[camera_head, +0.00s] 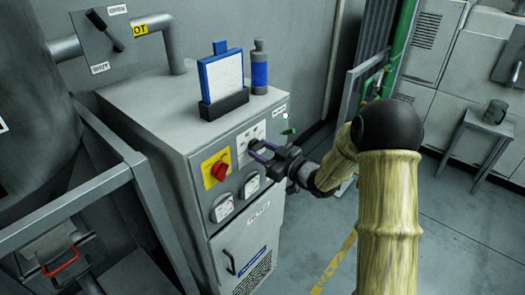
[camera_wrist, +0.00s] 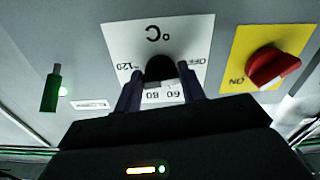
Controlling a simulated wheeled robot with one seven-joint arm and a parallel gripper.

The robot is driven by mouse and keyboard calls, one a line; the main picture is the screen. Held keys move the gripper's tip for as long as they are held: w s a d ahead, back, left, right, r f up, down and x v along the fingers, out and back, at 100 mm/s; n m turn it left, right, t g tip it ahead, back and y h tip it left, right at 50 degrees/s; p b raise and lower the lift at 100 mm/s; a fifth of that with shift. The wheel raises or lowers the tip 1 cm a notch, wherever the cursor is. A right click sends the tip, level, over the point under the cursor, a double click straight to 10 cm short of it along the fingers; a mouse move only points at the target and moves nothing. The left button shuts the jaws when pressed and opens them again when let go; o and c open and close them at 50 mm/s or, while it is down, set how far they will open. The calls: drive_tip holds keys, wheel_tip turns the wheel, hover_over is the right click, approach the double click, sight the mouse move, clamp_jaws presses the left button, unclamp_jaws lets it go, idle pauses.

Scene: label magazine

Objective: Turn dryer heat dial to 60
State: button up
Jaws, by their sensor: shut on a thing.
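The heat dial is a black knob (camera_wrist: 160,68) on a white plate (camera_wrist: 128,42) marked °C, upside down in the wrist view. The plate reads OFF, 60, 80 and about 120 around the knob. My gripper (camera_wrist: 160,84) has its two fingers on either side of the knob, shut on it. In the head view my gripper (camera_head: 256,151) reaches the front face of the grey dryer cabinet (camera_head: 150,120) from the right, at the white plate (camera_head: 251,133). The knob is hidden there behind the fingers. I cannot tell which mark the knob points to.
A red rotary switch (camera_head: 219,171) on a yellow plate is beside the dial, and a green lever (camera_head: 288,131) is on its other side. Two round gauges (camera_head: 223,208) sit below. A blue-framed holder (camera_head: 222,75) and a bottle (camera_head: 259,68) stand on top.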

drive_tip(key=shift+m, duration=0.4)
drive_tip(key=m+p, duration=0.4)
drive_tip(key=m, duration=0.3)
drive_tip(key=shift+s+r, duration=0.1)
drive_tip(key=shift+r, duration=0.05)
drive_tip(key=m+p, duration=0.2)
drive_tip(key=m, duration=0.2)
drive_tip(key=shift+a+m+p, duration=0.1)
drive_tip(key=shift+m+p, duration=1)
drive_tip(key=shift+m, duration=0.8)
drive_tip(key=o, duration=1)
